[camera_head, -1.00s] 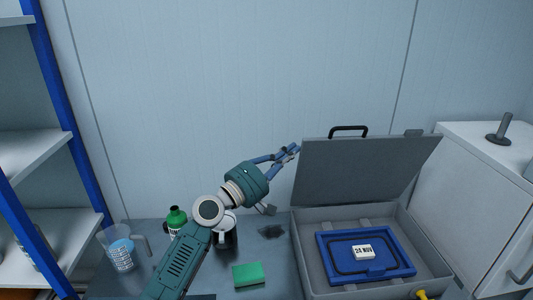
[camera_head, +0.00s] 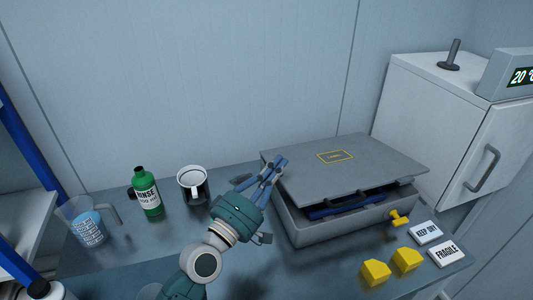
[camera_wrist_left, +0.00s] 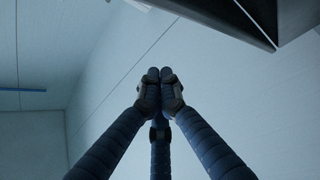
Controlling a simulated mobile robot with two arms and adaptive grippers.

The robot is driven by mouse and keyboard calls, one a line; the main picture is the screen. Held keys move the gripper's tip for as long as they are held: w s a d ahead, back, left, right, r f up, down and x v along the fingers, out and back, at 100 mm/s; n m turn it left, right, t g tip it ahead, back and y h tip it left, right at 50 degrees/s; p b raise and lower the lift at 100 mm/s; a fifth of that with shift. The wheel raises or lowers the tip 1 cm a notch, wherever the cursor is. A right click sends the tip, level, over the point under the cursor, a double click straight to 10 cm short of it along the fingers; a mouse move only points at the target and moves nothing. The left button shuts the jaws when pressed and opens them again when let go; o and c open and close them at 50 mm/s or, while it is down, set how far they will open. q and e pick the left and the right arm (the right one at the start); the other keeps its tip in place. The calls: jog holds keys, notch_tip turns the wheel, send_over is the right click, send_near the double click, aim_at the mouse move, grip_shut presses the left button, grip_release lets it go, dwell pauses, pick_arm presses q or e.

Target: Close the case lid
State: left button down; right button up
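The grey case (camera_head: 318,230) stands on the bench at right of centre. Its lid (camera_head: 355,165), with a yellow-edged label on top, lies low over the case. A gap shows at the front, with a blue item and dark handle (camera_head: 347,203) visible inside. My left gripper (camera_head: 278,165) is at the lid's left edge; I cannot tell if it touches. In the left wrist view its fingers (camera_wrist_left: 160,76) come together at the tips with nothing between them. A grey panel edge (camera_wrist_left: 235,18) shows at that view's top right. My right gripper is not in view.
Yellow blocks (camera_head: 390,266) and white signs (camera_head: 436,244) lie front right of the case. A white cabinet (camera_head: 445,125) stands behind right.

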pick_arm(q)
jog(key=shift+s+d+f+b, duration=0.15)
jog(key=shift+s+f, duration=0.05)
jog(key=shift+f, duration=0.35)
jog(key=shift+s+d+f+b, duration=0.15)
jog(key=shift+s+f, duration=0.05)
jog(key=shift+f, duration=0.3)
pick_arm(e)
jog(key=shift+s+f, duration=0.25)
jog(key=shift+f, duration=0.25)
pick_arm(q)
jog(key=v, duration=1.2)
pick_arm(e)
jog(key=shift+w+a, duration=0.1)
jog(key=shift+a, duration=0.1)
